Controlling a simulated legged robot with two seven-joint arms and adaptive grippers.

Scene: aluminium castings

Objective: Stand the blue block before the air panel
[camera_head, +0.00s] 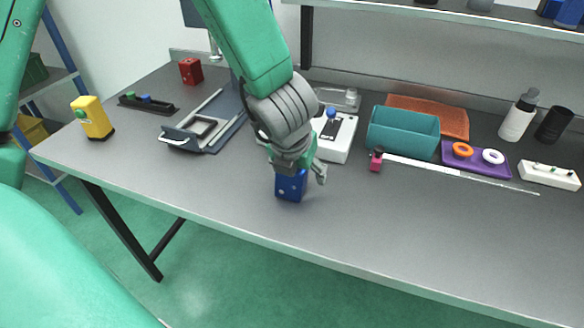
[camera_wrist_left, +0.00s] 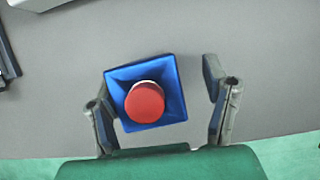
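The blue block (camera_head: 291,187) stands on the grey bench near its front edge, partly hidden by my left gripper (camera_head: 297,170). In the left wrist view the blue block (camera_wrist_left: 178,95) shows from above with a round red top (camera_wrist_left: 145,102). My left gripper (camera_wrist_left: 160,90) is open, with one finger on each side of the block. The left-hand finger is close to or touching the block; a clear gap shows at the right-hand finger. A white box with a blue knob (camera_head: 332,112), which may be the air panel, stands behind the gripper, partly hidden. My right gripper is not in view.
A teal bin (camera_head: 403,132) and a purple tray (camera_head: 476,170) with rings stand at the back right. A dark framed fixture (camera_head: 205,128) is left of the gripper; a yellow block (camera_head: 92,118) stands far left. The front right of the bench is clear.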

